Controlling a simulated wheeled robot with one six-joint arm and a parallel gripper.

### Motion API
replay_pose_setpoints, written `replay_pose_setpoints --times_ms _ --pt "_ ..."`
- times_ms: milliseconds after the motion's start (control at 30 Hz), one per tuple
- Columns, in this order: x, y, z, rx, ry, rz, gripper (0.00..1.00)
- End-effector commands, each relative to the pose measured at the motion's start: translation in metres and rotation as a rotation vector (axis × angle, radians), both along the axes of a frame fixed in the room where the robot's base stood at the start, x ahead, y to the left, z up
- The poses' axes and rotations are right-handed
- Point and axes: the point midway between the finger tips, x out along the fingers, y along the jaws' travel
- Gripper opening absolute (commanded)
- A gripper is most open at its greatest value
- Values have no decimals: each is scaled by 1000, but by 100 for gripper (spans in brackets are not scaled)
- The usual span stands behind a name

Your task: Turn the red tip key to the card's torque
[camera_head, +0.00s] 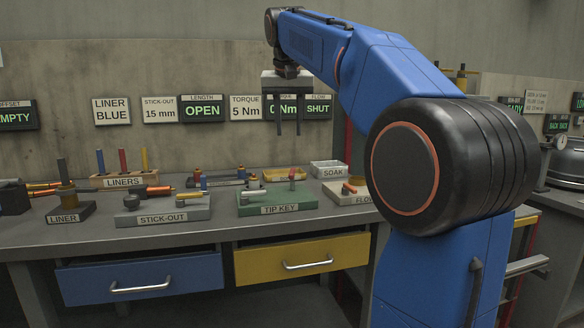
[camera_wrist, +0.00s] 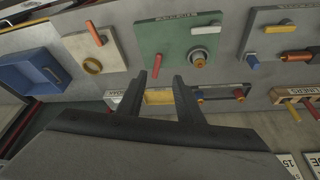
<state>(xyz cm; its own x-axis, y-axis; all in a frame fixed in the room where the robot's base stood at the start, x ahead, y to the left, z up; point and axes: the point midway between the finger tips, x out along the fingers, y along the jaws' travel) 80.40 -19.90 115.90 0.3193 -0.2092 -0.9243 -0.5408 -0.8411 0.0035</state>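The TIP KEY station is a green plate (camera_head: 277,203) on the bench; it also shows in the wrist view (camera_wrist: 176,34). A short red key (camera_head: 292,175) stands on its right part. In the wrist view the red key (camera_wrist: 157,66) shows near my fingertips. The torque card (camera_head: 245,107) reads 5 Nm. The display (camera_head: 283,108) beside it reads 0 Nm, partly hidden by my gripper. My gripper (camera_head: 284,130) is open and empty, fingers pointing down, in the air above the green plate. Its fingers (camera_wrist: 160,82) also show apart in the wrist view.
The STICK-OUT block (camera_head: 165,210) stands to the left, the FLOW block (camera_head: 343,197) to the right. A yellow tray (camera_head: 284,174) and a white SOAK bin (camera_head: 328,169) stand behind.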

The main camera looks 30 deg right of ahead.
Motion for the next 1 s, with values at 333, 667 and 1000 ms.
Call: replay_pose_setpoints --times_ms 333,667,1000 --pt "23 -16 15 3 -2 -59 33" --pt "36 -27 -29 2 1 -59 33" --pt "55 -40 -85 3 -1 -58 33"
